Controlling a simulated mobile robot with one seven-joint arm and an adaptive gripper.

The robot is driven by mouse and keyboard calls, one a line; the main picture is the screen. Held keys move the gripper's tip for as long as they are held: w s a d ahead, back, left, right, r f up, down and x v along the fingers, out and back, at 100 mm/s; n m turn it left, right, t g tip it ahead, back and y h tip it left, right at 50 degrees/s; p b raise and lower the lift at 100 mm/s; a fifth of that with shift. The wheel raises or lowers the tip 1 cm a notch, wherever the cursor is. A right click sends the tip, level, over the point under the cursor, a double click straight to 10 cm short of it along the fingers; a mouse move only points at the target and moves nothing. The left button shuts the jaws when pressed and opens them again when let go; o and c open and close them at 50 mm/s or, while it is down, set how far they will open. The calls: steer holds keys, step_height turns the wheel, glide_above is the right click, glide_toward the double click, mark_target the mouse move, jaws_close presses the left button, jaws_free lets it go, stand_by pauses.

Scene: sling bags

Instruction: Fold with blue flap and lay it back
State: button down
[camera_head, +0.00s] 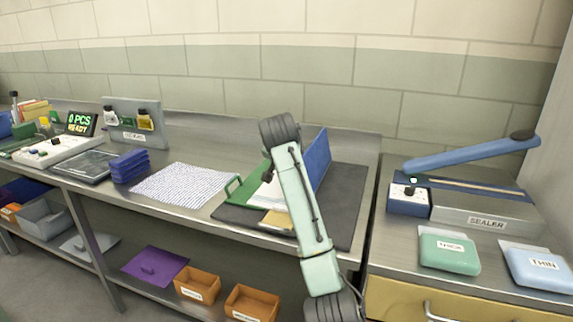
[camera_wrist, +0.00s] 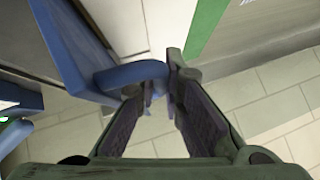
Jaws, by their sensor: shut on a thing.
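The blue flap (camera_head: 321,162) stands about upright over the dark mat (camera_head: 345,205) in the head view, behind my arm. It also shows in the wrist view (camera_wrist: 72,42), where its blue tab (camera_wrist: 130,77) runs in between my fingertips. My gripper (camera_wrist: 160,88) is shut on that tab. A green flap or board (camera_head: 240,192) lies to the left of the blue one, with a white piece (camera_head: 264,194) and a tan piece (camera_head: 277,219) near it. My arm covers the middle of this work and hides my gripper in the head view.
A white patterned sheet (camera_head: 184,184) lies left of the mat, and stacked blue pieces (camera_head: 130,166) beyond it. At the right stand a sealer (camera_head: 485,215) with a raised blue lever (camera_head: 470,153) and a green pack (camera_head: 448,252). Orange bins (camera_head: 198,286) sit on the lower shelf.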

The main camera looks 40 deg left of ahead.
steer(key=c, duration=2)
jaws_free()
steer(key=shift+o, duration=0.2)
steer(key=v, duration=1.2)
